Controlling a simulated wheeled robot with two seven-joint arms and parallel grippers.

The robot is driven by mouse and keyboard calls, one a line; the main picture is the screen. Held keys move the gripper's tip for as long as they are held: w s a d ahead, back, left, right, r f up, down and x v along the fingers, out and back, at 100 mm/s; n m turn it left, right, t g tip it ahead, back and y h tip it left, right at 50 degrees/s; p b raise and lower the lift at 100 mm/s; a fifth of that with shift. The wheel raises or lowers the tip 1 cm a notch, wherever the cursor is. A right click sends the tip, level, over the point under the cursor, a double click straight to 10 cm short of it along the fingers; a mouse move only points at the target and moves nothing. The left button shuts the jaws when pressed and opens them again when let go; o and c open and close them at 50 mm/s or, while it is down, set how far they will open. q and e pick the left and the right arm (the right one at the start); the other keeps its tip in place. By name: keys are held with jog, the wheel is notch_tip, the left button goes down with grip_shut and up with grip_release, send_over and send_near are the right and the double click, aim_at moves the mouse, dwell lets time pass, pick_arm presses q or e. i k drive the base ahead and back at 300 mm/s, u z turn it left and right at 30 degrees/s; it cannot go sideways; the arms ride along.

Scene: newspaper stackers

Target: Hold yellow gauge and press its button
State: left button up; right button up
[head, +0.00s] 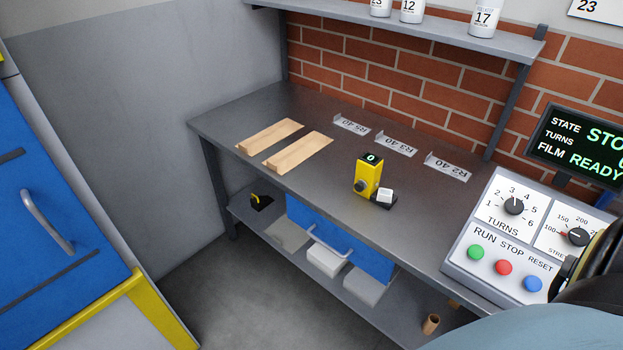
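The yellow gauge (368,174) stands upright on the grey workbench (330,218), near its front edge. Its small dark display on top reads 0, and a dark round knob or button (361,186) shows low on its front left face. A small white block (385,195) on a dark base sits right beside it; I cannot tell whether this is part of the gauge. Neither of my grippers shows in the head view, and nothing is touching the gauge.
Two wooden strips (298,150) lie left of the gauge, and three metal label plates (396,145) lie behind it. A control panel (510,226) with knobs and coloured buttons stands at the right. A shelf (420,25) hangs above. A blue drawer (340,245) is below the bench.

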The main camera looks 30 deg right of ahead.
aim_at(359, 187)
jog(key=u, duration=0.1)
jog(key=i, duration=0.85)
jog(key=z, duration=2.6)
jog(key=k, duration=0.5)
jog(key=z, duration=0.6)
